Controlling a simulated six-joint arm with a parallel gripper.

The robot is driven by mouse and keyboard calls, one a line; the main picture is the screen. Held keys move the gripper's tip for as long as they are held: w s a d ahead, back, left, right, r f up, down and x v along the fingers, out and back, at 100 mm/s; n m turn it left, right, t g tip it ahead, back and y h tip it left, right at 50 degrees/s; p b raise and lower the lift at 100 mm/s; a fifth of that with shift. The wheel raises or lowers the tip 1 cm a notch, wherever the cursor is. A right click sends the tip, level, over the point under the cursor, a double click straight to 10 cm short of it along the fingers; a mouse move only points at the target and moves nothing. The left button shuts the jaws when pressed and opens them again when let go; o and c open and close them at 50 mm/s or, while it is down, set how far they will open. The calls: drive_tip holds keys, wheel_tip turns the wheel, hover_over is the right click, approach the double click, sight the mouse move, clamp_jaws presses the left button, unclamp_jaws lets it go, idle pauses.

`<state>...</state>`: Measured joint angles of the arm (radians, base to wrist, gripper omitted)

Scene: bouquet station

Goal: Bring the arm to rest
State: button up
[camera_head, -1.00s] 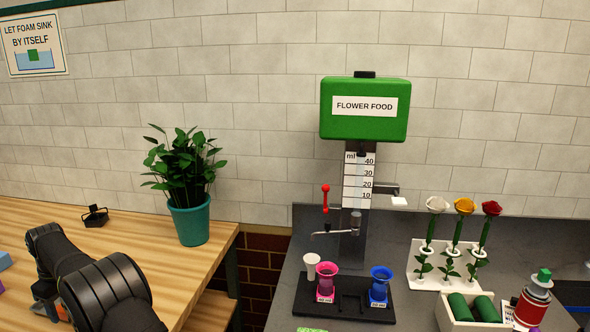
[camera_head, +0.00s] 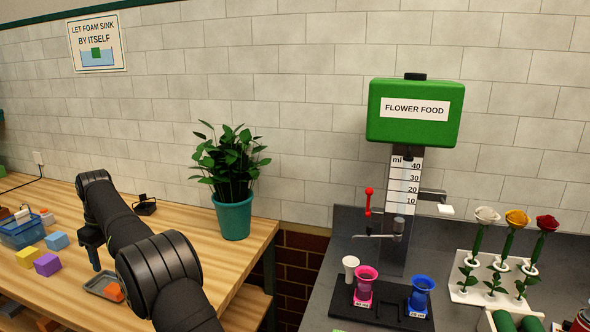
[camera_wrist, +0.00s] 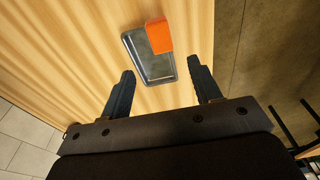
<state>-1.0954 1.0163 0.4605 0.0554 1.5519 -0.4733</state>
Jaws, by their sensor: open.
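My black arm (camera_head: 130,235) reaches over the wooden table at the left in the head view. My gripper (camera_wrist: 163,72) shows in the wrist view with its two dark fingers spread wide and nothing between the tips. Below and ahead of it lies a shallow grey tray (camera_wrist: 145,62) on the wood. An orange block (camera_wrist: 159,36) sits at the tray's far right corner. In the head view the tray (camera_head: 93,283) and orange block (camera_head: 114,291) are partly hidden by my arm.
Yellow (camera_head: 27,257), purple (camera_head: 47,264) and blue (camera_head: 57,241) blocks lie left of the tray, near a blue basket (camera_head: 22,233). A potted plant (camera_head: 234,212) stands near the table's right edge. The flower food dispenser (camera_head: 414,112) is on the grey counter.

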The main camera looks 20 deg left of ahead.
sight(115, 288)
drive_tip(key=f, duration=0.3)
drive_tip(key=a+f, duration=0.1)
drive_tip(key=f, duration=0.7)
drive_tip(key=shift+a+f, duration=0.2)
drive_tip(key=r, duration=0.5)
drive_tip(key=shift+w+d, duration=0.2)
drive_tip(key=shift+d, duration=0.05)
drive_tip(key=w+d+r, duration=0.6)
drive_tip(key=d+r, duration=0.1)
drive_tip(key=d, duration=0.3)
drive_tip(key=s+d+f, duration=0.1)
drive_tip(key=d+f, duration=0.1)
drive_tip(key=d, duration=0.9)
drive_tip(key=d+f, duration=0.2)
drive_tip(key=d, duration=0.9)
drive_tip(key=s+a+f, duration=0.2)
drive_tip(key=a+f, duration=0.1)
drive_tip(key=a, duration=0.3)
drive_tip(key=shift+s, duration=0.15)
